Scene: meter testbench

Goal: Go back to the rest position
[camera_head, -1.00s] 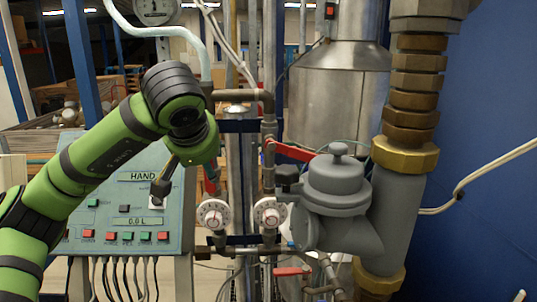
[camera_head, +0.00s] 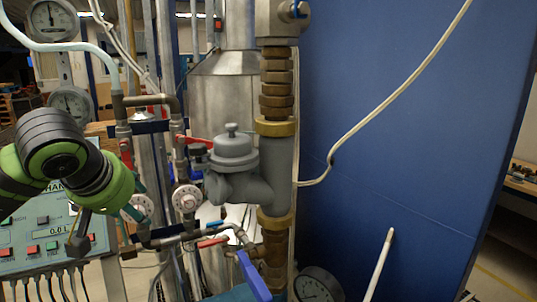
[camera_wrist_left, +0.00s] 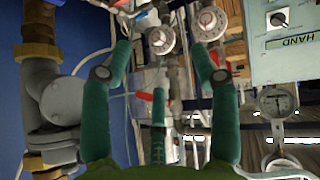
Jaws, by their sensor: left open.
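My left arm, green with black joints, enters from the left in the head view. My left gripper (camera_head: 106,222) hangs in front of the control panel and the left dial, partly hidden by its own wrist. In the left wrist view its two teal fingers (camera_wrist_left: 160,62) stand wide apart with nothing held between them. The dials and pipes lie beyond the fingertips. My right gripper is not in view.
The control panel (camera_head: 40,262) stands behind my gripper, beside two white dials (camera_head: 186,198). A grey meter body (camera_head: 233,160) joins a thick pipe (camera_head: 278,180). A blue-handled valve (camera_head: 254,276) is low in front. A blue wall (camera_head: 400,130) fills the right.

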